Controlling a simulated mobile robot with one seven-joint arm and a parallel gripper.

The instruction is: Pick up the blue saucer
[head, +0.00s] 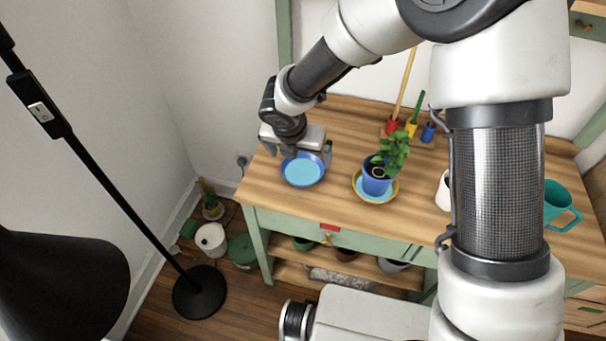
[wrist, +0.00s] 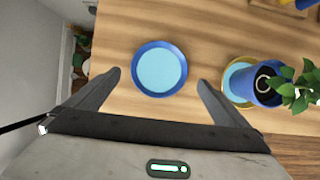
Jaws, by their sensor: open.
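The blue saucer (head: 303,170) has a darker blue rim and a light blue centre. It lies flat near the left front corner of the wooden table, and nothing is on it. In the wrist view the saucer (wrist: 160,69) sits ahead of and between the fingertips, with wood showing on both sides. My gripper (head: 303,156) is open and empty, just behind and over the saucer's far edge in the head view. In the wrist view its two fingers (wrist: 159,78) stand apart, left and right of the saucer's near part. I cannot tell the exact height above the table.
A blue pot (head: 376,180) with a leafy plant stands on a yellow-rimmed saucer (head: 360,188) to the right. Small tools in coloured holders (head: 410,129) stand behind. A white mug (head: 444,190) and teal watering can (head: 558,205) are farther right. A black floor lamp (head: 110,190) stands left.

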